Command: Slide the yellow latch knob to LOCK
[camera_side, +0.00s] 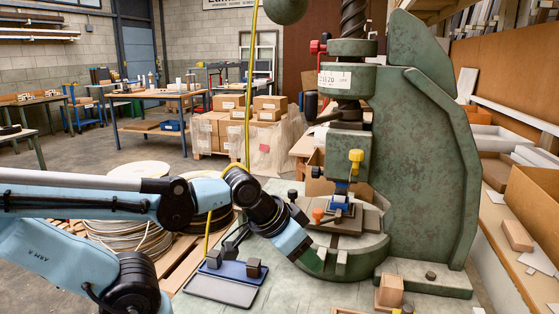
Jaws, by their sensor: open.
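The yellow latch knob (356,157) sticks out from the front of the green fly press (424,150), on the ram below the screw. It sits upright, above a small blue block (341,190). My light-blue arm comes in from the left and bends down in front of the press bed. No LOCK marking can be read.
An orange knob (318,215) sits at the bed's left side. A blue-and-grey tray with dark blocks (222,289) lies on the bench left of the press. A wooden block (391,289) stands in front. A yellow cable (249,80) hangs behind my arm.

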